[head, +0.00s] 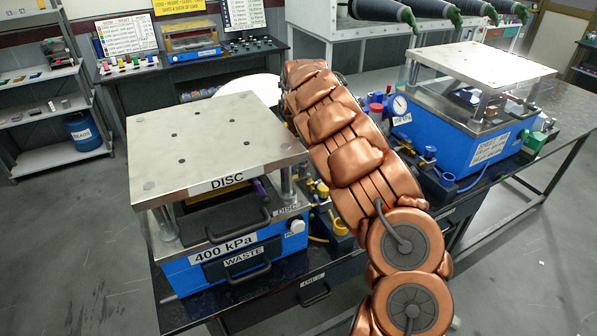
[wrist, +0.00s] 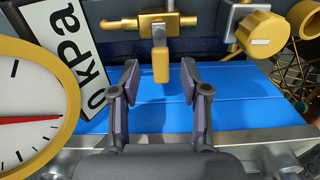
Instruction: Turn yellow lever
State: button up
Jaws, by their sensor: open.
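The yellow lever (wrist: 161,63) hangs down from a yellow valve at the top middle of the wrist view. Its flat handle points toward my gripper. My gripper (wrist: 160,74) is open, with one dark purple-grey finger on each side of the lever. There is a visible gap between the lever and both fingers, and nothing is held. In the head view my copper-coloured arm covers the middle, and I cannot make out my gripper or this lever there.
In the wrist view a yellow-rimmed gauge (wrist: 30,110) and a kPa label (wrist: 75,50) stand close on the left. A yellow knob (wrist: 265,40) is close on the right. In the head view the DISC press (head: 215,150) and another blue press (head: 460,120) flank my arm.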

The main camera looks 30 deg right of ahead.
notch_tip(320, 180, up, 10)
jog(key=shift+f, duration=0.2)
dwell(0.7)
